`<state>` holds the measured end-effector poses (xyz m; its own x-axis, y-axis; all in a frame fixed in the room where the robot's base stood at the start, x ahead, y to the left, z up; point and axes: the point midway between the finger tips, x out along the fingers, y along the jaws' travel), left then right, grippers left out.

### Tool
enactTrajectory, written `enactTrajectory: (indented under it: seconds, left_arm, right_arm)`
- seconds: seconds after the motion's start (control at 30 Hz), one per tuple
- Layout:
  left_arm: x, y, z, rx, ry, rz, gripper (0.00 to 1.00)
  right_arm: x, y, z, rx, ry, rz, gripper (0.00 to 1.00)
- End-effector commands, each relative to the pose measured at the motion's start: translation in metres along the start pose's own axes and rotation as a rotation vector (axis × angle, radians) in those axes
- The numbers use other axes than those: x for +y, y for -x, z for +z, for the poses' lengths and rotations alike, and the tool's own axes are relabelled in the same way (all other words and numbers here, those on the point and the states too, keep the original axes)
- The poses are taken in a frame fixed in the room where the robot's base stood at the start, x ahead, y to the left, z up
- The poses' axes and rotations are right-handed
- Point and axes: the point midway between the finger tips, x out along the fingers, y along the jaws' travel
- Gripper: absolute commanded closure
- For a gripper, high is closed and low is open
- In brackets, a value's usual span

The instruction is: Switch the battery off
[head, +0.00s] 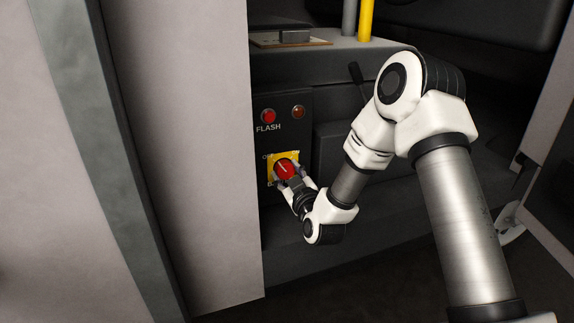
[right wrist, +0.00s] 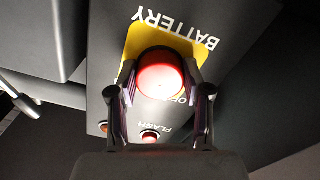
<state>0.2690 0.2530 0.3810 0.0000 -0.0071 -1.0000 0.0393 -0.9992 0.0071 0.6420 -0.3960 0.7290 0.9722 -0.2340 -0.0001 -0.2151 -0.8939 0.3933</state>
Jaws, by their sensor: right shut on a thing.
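The battery switch is a red round knob (head: 285,168) on a yellow plate (head: 271,161) on a dark panel. It shows large in the right wrist view as a red knob (right wrist: 161,76), with the label BATTERY (right wrist: 175,22) upside down above it. My right gripper (head: 288,174) is at the knob, with one finger on each side; in the right wrist view the gripper (right wrist: 161,88) is shut on the knob. The lettering beside the knob is partly hidden, so I cannot read the switch position surely. My left gripper is not in view.
Above the switch are a red FLASH button (head: 268,116) and a dim reddish lamp (head: 298,111). A pale wall panel (head: 190,150) stands close on the left. A black lever (head: 357,76) and a yellow pole (head: 366,20) are behind my right arm.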

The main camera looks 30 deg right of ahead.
Motion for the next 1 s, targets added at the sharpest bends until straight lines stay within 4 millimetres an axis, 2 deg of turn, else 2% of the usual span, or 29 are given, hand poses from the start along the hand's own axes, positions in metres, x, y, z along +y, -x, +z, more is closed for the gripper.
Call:
enactTrajectory:
  seconds: [0.03, 0.3, 0.9, 0.93, 0.97, 1.0]
  left_arm:
    - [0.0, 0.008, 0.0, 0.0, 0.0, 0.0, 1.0]
    - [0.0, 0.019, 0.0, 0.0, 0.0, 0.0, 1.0]
    - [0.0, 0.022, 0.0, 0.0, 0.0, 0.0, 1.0]
    - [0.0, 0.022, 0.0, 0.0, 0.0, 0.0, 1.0]
    - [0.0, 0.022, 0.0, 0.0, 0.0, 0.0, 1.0]
    - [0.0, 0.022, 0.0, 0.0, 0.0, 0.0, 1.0]
  right_arm:
    - [0.001, 0.0, -0.003, -0.002, 0.032, -0.002, 0.86]
    - [0.001, 0.0, -0.002, 0.0, 0.16, -0.001, 0.86]
    - [0.0, 0.0, 0.0, 0.001, 0.202, 0.0, 0.86]
    - [0.0, 0.0, 0.0, 0.001, 0.202, -0.001, 0.41]
    - [0.0, 0.0, 0.0, 0.001, 0.201, -0.001, 0.3]
    - [0.0, 0.0, 0.0, 0.001, 0.201, -0.001, 0.26]
